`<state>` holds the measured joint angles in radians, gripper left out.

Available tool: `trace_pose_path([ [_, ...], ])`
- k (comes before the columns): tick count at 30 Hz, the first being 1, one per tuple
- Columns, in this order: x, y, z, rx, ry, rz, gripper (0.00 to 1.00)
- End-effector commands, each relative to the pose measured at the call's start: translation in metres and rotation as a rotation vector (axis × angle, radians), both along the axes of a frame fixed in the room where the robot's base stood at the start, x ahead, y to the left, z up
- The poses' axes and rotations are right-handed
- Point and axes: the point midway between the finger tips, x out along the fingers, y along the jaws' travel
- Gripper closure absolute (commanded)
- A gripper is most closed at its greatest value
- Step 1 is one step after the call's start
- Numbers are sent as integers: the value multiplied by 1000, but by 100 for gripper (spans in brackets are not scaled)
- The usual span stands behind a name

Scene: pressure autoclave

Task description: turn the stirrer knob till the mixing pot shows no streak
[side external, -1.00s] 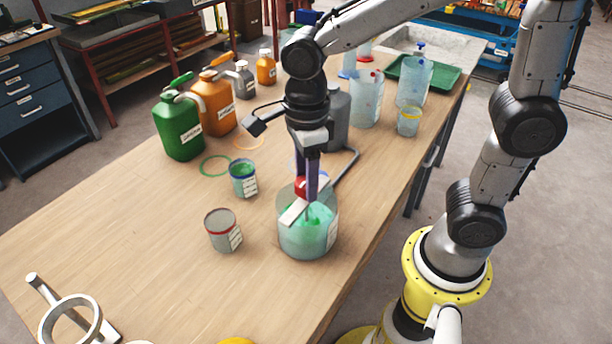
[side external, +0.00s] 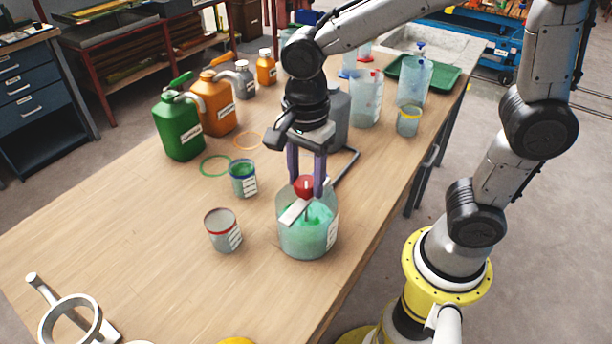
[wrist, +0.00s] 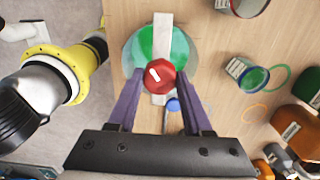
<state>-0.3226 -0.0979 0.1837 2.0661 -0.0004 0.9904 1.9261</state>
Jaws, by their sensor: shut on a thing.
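The mixing pot (side external: 308,240) is a clear round vessel near the table's right edge. Its contents show bright green against paler teal, unevenly mixed; the wrist view also shows green (wrist: 181,45) on both sides of a pale bar across the pot's top. The red stirrer knob (side external: 303,186) sits on this bar (side external: 294,211). It also shows in the wrist view (wrist: 159,76), with a white mark on its top. My gripper (side external: 306,188) points down over the pot, its purple fingers shut on opposite sides of the knob.
A red-rimmed cup (side external: 223,231) and a blue-rimmed green cup (side external: 243,180) stand left of the pot. Green (side external: 178,128) and orange (side external: 216,104) jugs stand farther back. A grey bent rod (side external: 346,168) lies behind the pot.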

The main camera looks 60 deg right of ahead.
Motion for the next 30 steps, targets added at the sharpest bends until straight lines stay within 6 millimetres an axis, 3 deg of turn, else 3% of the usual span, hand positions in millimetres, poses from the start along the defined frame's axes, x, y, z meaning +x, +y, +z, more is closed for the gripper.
trace_pose_path([
  [30, 0, 0, 2, 2, -3, 965, 100],
])
